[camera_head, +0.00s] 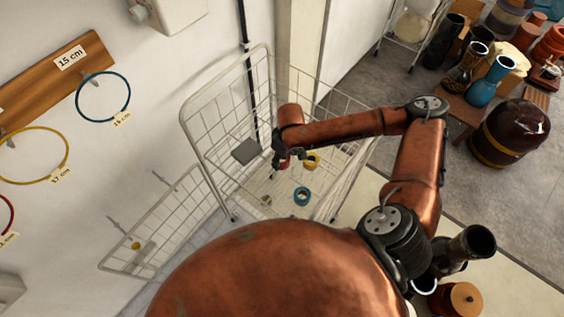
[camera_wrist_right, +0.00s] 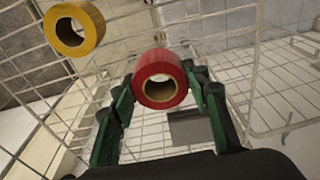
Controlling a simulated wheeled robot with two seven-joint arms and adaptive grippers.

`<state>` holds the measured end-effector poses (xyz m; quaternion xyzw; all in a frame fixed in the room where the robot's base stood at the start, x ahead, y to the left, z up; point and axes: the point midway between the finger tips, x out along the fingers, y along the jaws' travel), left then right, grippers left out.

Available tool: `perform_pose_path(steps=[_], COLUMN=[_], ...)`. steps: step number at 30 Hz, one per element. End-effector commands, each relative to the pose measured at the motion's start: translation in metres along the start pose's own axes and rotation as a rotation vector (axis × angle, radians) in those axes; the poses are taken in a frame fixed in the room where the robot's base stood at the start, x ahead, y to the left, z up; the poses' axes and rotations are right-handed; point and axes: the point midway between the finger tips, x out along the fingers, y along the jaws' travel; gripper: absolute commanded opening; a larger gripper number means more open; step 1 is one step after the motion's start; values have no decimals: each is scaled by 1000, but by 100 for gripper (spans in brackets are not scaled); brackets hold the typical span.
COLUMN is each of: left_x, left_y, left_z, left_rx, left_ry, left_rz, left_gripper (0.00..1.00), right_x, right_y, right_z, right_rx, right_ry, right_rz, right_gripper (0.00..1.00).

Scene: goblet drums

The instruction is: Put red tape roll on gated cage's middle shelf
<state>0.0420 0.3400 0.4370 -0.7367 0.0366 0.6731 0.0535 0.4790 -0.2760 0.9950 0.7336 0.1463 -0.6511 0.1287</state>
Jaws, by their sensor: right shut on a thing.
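The red tape roll (camera_wrist_right: 166,66) sits between the fingertips of my right gripper (camera_wrist_right: 160,78) in the right wrist view, its hole facing the camera. The gripper is shut on it. In the head view my right gripper (camera_head: 280,156) reaches into the white wire cage (camera_head: 216,139), and only a small part of the red roll (camera_head: 285,163) shows beside the fingers. The roll appears held above the cage's lower level. Which shelf is the middle one I cannot tell clearly. My left gripper is not in view.
Drums (camera_head: 510,133) crowd the floor at right. Hoops (camera_head: 103,97) hang on the wall.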

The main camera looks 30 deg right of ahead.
Motion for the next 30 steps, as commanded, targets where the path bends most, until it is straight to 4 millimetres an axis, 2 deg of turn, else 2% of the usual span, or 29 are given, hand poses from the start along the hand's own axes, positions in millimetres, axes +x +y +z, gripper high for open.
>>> perform_pose_path(steps=[4,11,21,22,30], left_x=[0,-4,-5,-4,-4], left_y=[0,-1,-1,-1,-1], left_z=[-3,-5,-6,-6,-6], left_rx=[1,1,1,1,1], left_ry=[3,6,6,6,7], left_rz=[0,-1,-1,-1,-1], left_gripper=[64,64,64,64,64], right_x=[8,37,41,41,40], right_y=[5,4,5,5,5], right_z=[-4,0,1,1,1], right_rx=[1,-1,0,0,0], right_ry=[0,0,0,1,1], right_rz=[1,0,0,1,1], right_gripper=[14,14,14,44,60])
